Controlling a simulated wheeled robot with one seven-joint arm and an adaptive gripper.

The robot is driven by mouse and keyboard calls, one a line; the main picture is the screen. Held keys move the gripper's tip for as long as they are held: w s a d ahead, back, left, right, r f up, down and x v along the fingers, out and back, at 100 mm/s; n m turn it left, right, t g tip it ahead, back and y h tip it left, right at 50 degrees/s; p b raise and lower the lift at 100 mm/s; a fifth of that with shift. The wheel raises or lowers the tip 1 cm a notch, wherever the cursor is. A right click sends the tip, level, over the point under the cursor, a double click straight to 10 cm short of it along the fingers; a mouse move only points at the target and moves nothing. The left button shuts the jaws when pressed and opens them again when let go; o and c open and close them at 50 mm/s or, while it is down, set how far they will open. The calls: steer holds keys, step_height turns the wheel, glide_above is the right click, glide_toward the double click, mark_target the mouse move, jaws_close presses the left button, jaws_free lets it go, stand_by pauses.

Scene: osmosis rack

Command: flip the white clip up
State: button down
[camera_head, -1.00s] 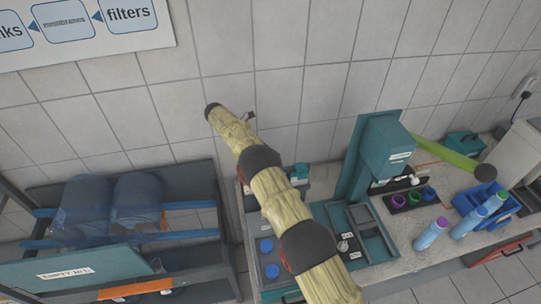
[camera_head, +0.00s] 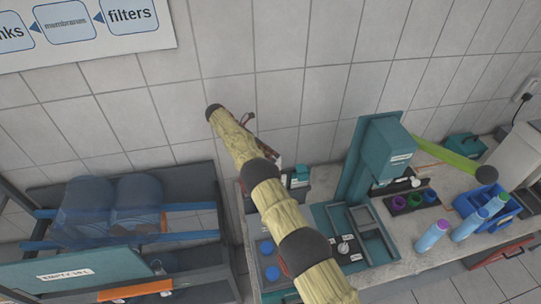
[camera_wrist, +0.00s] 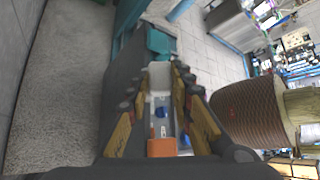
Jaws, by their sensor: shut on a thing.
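In the wrist view, the white clip (camera_wrist: 160,78) shows as a pale piece between the fingertips of my gripper (camera_wrist: 163,72). The ridged fingers stand on both sides of it and are closed on it. A teal block (camera_wrist: 160,42) lies just beyond the fingertips. A blue round part (camera_wrist: 160,112) and an orange part (camera_wrist: 160,147) show between the fingers, nearer the camera. In the head view, my arm hides most of the gripper and the clip. A small teal device (camera_head: 299,176) sits on the bench just right of the arm.
A teal press-like stand (camera_head: 383,150) rises right of my arm. Purple and green cups (camera_head: 408,200), capped bottles (camera_head: 432,235) and a blue bin (camera_head: 487,205) are farther right. Blue jugs (camera_head: 138,200) rest on a rack at left. The tiled wall (camera_head: 300,90) is close behind.

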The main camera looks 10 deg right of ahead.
steer(key=c, duration=1.6)
jaws_free()
steer(key=shift+o, duration=0.2)
steer(key=shift+s+r+t, duration=0.15)
steer(key=shift+t, duration=0.15)
